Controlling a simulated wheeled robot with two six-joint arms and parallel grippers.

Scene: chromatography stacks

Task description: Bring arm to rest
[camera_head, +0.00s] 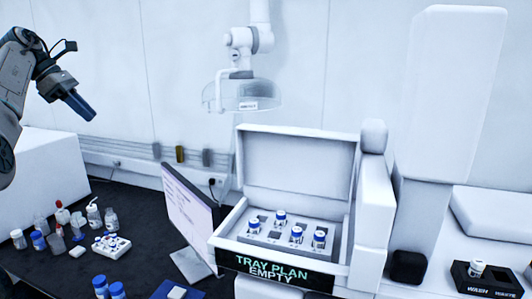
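My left arm (15,75) comes in at the upper left. Its gripper (82,106) hangs in the air over the left side, pointing down and to the right. The dark blue fingers appear close together, but from this side I cannot tell whether they are open or shut. No object shows in them. The gripper is well above the bench and touches nothing visible. My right gripper is not in view.
A dark bench (130,195) holds several vials and bottles and a small white rack (111,245). A monitor (190,212) stands beside an open white instrument (296,163) with vials in its tray. A dark wash/waste holder (487,283) is at the right.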

